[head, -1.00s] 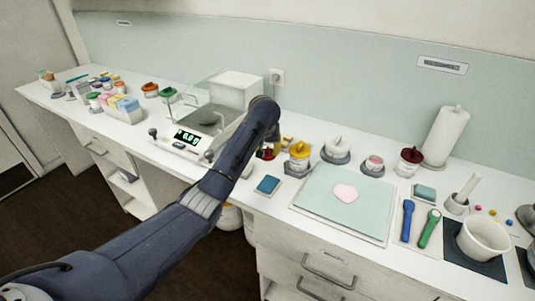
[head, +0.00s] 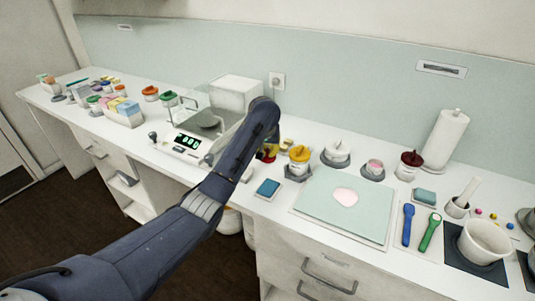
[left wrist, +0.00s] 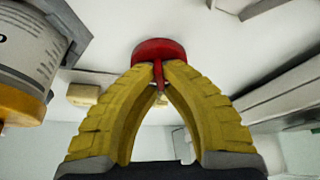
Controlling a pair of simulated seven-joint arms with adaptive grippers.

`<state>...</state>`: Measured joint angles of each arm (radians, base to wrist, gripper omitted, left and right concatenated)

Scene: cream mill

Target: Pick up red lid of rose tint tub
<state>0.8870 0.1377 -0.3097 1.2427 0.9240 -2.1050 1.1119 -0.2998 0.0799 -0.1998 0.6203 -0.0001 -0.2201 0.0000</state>
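The red lid (left wrist: 158,50) is at the top middle of the left wrist view, its thin stem between my yellow fingertips. My left gripper (left wrist: 158,70) is closed on this stem. In the head view the red lid (head: 268,152) shows only partly beside my left forearm, left of the yellow-lidded tub (head: 299,154). I cannot tell whether the lid touches the counter. An open tub with pink contents (head: 374,167), likely the rose tint tub, stands uncovered on a grey base to the right. My right gripper is not in view.
A tub with a dark red lid (head: 411,159) and a white-lidded tub (head: 336,153) stand nearby. A pale green mat (head: 320,211) holds a pink patch. A labelled tub (left wrist: 25,50) is close beside my gripper.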

